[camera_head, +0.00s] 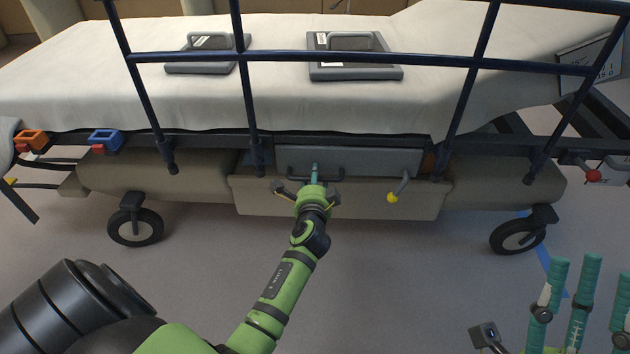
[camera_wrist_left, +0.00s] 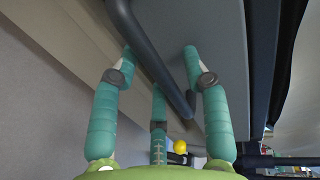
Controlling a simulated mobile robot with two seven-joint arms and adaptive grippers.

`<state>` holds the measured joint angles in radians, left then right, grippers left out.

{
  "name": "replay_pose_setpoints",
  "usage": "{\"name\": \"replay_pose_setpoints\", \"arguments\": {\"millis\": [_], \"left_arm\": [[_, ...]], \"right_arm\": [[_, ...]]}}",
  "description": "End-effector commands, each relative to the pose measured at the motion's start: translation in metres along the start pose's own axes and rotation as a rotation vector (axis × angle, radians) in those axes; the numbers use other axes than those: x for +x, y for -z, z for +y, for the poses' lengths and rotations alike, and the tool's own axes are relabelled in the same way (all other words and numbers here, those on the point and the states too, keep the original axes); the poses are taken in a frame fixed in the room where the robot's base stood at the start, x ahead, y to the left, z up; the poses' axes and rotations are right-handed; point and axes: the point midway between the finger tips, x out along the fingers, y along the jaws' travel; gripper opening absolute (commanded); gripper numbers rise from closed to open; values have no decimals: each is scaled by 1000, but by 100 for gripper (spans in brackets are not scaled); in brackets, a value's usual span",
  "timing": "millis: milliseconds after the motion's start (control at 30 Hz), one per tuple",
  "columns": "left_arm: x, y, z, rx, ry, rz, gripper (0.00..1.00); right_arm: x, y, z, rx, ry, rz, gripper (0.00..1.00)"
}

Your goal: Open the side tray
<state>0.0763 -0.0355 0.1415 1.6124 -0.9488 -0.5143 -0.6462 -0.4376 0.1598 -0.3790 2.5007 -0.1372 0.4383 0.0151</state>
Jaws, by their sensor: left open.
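The side tray's grey front panel (camera_head: 385,160) sits under the stretcher's mattress edge, above a beige panel. No gap around the grey panel can be made out. Its dark bar handle (camera_head: 291,176) is partly hidden by my left gripper (camera_head: 314,176). In the left wrist view the handle (camera_wrist_left: 150,55) runs diagonally between the spread teal fingers of my left gripper (camera_wrist_left: 160,65). The fingers are open and not closed on the bar; whether any touches it I cannot tell. My right gripper (camera_head: 582,285) is at the lower right, fingers apart, empty, away from the stretcher.
A lever with a yellow knob (camera_head: 393,196) hangs right of the handle. The dark blue side rail (camera_head: 350,57) stands above the tray. Two grey cases (camera_head: 355,73) lie on the mattress (camera_head: 280,105). Wheels (camera_head: 135,226) stand either side; the floor in front is open.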

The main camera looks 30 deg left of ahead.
Motion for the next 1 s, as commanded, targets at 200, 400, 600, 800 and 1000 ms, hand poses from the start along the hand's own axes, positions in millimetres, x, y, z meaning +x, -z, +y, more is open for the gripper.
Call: {"name": "replay_pose_setpoints", "arguments": {"millis": [200,400,600,800,1000], "left_arm": [[0,0,0,0,0,0,0],[0,0,0,0,0,0,0],[-10,-3,4,1,-5,-1,0],[-48,-4,11,2,-6,-3,0],[-112,0,23,2,-5,-3,0]], "right_arm": [[0,0,0,0,0,-1,40],[0,0,0,-1,0,-2,40],[-3,7,8,-5,4,-21,40],[-33,0,41,-7,-10,-234,40],[-87,-9,82,-12,-43,-512,40]]}}
